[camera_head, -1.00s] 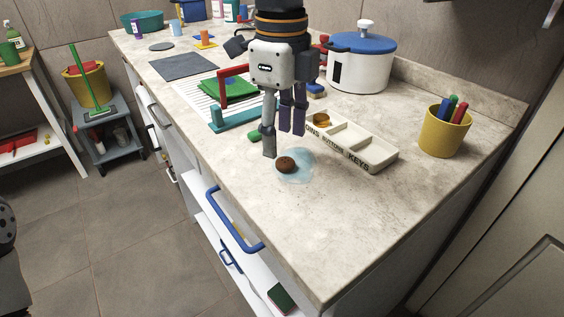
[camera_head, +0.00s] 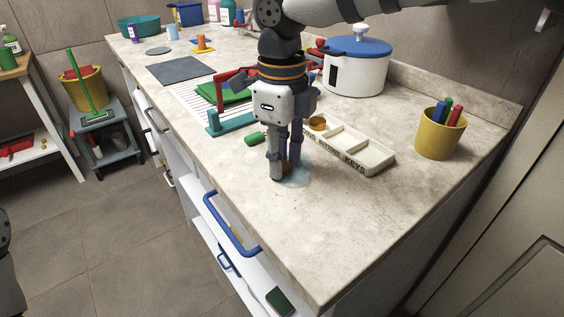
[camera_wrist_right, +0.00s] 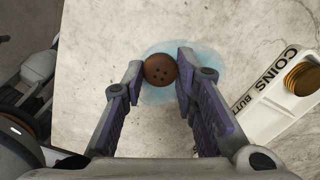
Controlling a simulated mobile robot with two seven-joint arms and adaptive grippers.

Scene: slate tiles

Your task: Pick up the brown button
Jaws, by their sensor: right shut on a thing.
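The brown button (camera_wrist_right: 160,70) is round with several small holes. In the right wrist view it sits between the two fingertips, over a pale blue patch (camera_wrist_right: 207,75) on the counter. In the head view the button (camera_head: 287,167) is mostly hidden by the fingers. My right gripper (camera_head: 285,170) points down at the counter and is shut on the button; its fingers also show in the right wrist view (camera_wrist_right: 161,78). I cannot tell whether the button still touches the counter.
A white sorting tray (camera_head: 377,168) with labelled compartments and coins (camera_head: 317,124) lies right of the gripper. A yellow cup (camera_head: 437,140) with pens, a white pot (camera_head: 356,75) and a green object (camera_head: 256,138) stand around.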

